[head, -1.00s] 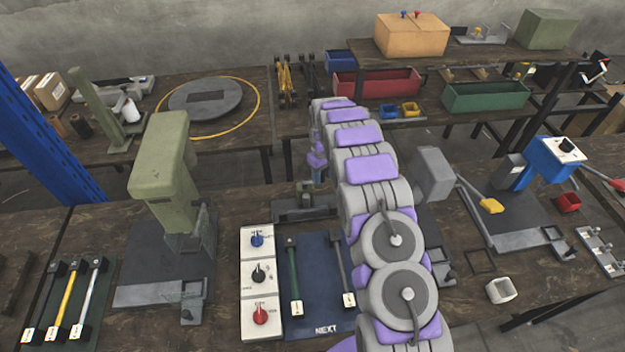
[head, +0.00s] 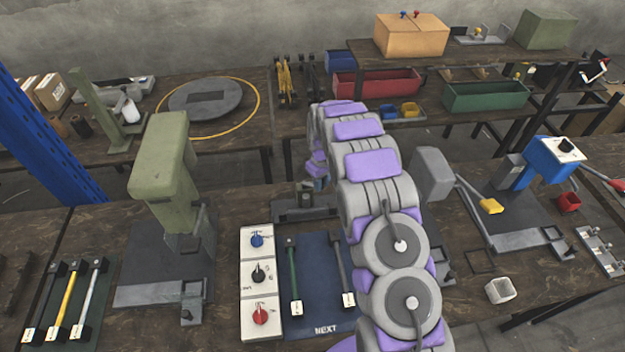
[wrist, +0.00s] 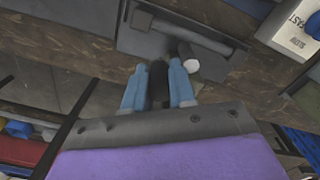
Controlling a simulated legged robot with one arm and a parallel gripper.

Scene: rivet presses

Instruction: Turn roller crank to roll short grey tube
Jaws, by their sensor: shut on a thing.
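My gripper (wrist: 158,90) has two blue fingers in the wrist view. They are shut on a dark upright piece (wrist: 158,78), which looks like the crank handle. Next to it is a short grey cylinder with a pale end (wrist: 190,64), beside a grey metal base (wrist: 165,42); I cannot tell whether this cylinder is the short grey tube. In the head view a low grey fixture (head: 290,212), probably the roller, stands behind the blue mat. My gripper and the crank are not clearly visible there, small and partly behind my arm.
A white panel (head: 249,285) with blue, black and red knobs stands left of the blue NEXT mat (head: 318,285). A green rod (head: 294,275) and a grey rod (head: 341,270) lie on the mat.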

